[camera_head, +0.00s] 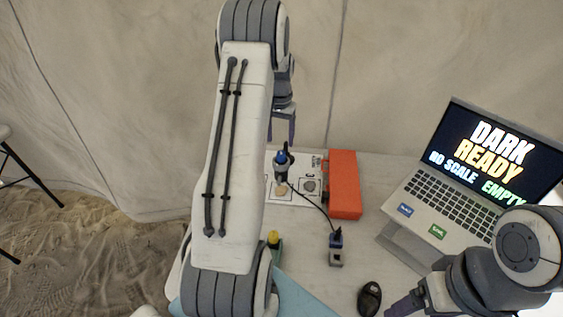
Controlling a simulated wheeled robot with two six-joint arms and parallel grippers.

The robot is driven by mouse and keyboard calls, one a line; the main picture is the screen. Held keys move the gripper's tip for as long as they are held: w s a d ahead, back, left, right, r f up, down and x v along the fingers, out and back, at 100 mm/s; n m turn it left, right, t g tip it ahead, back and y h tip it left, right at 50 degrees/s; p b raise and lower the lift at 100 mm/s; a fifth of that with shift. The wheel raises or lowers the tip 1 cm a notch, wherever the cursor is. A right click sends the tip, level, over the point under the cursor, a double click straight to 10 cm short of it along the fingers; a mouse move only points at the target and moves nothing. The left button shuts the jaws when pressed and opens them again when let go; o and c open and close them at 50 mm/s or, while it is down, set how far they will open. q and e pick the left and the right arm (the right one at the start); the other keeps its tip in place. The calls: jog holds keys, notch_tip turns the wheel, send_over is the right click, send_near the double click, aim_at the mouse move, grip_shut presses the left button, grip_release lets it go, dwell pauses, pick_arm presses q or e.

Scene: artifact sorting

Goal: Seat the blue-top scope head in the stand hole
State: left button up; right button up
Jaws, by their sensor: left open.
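A dark scope head with a blue top (281,158) stands upright over a white printed card (283,201) near the back of the table. A thin black cable runs from it to a small grey block with a dark blue upper part (336,243). I cannot tell which piece is the stand, and its hole does not show. My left gripper (282,130) hangs fingers-down just above the blue top, open and apparently empty. My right gripper (402,306) is at the bottom edge, partly cut off, and its jaw opening does not show.
An orange box (345,185) stands right of the card. A laptop (445,195) on a riser fills the right side. A black mouse (369,298) lies in front. A yellow-topped piece (273,239) on a green block stands beside my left arm, near a teal mat (305,303).

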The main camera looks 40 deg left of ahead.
aim_at(281, 152)
pick_arm(q)
jog(key=shift+f, duration=0.7)
jog(key=f, duration=0.1)
jog(key=f+p, duration=0.1)
jog(key=f, duration=0.1)
jog(key=d+f+p, duration=0.1)
jog(key=shift+s+f, duration=0.15)
jog(key=shift+s, duration=0.2)
jog(key=shift+a+f, duration=0.1)
jog(key=shift+f, duration=0.3)
jog(key=shift+w, duration=0.1)
grip_shut()
